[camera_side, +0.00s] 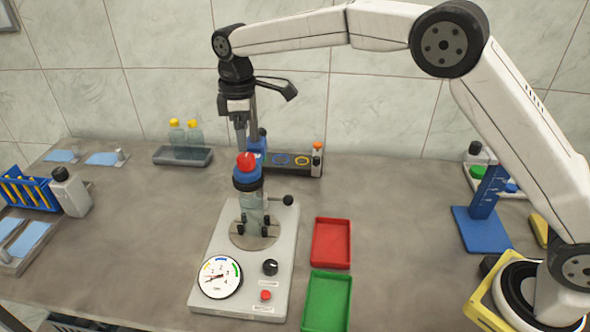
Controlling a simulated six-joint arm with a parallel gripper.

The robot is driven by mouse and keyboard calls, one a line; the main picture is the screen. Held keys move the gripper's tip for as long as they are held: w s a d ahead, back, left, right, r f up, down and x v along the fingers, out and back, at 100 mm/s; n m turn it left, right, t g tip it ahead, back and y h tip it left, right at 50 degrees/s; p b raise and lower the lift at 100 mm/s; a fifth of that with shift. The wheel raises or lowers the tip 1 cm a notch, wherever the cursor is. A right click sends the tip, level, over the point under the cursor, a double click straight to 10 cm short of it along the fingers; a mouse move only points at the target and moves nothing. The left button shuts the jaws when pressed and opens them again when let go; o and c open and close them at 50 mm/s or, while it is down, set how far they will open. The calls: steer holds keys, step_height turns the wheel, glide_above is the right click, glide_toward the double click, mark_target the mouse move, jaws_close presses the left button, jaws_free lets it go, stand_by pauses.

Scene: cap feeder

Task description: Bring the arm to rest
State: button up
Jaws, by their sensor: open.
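My gripper (241,130) hangs down at the end of my white arm, with its fingers pointing at the bench. It looks empty, though its fingertips are small in this view. In the picture it is just above a red cap (246,162) that sits over a dark blue collar (248,181). Below the collar a clear bottle (252,204) stands upright on a grey machine base (228,285). I cannot tell how wide the gap between fingertips and cap is.
The base carries a dial (219,277) and knobs. A red tray (331,242) and a green tray (327,301) lie right of it. A dark rack (290,163) and a grey tray (182,155) with yellow-capped bottles stand behind.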

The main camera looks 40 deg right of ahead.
steer(key=shift+d, duration=0.1)
stand_by(0.3)
steer(key=shift+s+d+f, duration=0.1)
steer(key=shift+s+d, duration=0.15)
steer(key=shift+d, duration=0.2)
steer(key=s+d+f+m+t, duration=0.1)
steer(key=s+d+f+m, duration=0.2)
steer(key=s, duration=0.6)
steer(key=s+d+f+m, duration=0.3)
steer(key=s+d+m, duration=0.1)
steer(key=s+d, duration=0.3)
steer(key=s+d+f+m+t, duration=0.1)
steer(key=s+d+f+m, duration=0.2)
steer(key=s+d, duration=0.3)
steer(key=s+m, duration=0.1)
steer(key=s, duration=0.3)
steer(key=shift+s+t, duration=0.3)
steer(key=shift+s, duration=0.1)
steer(key=shift+f, duration=0.1)
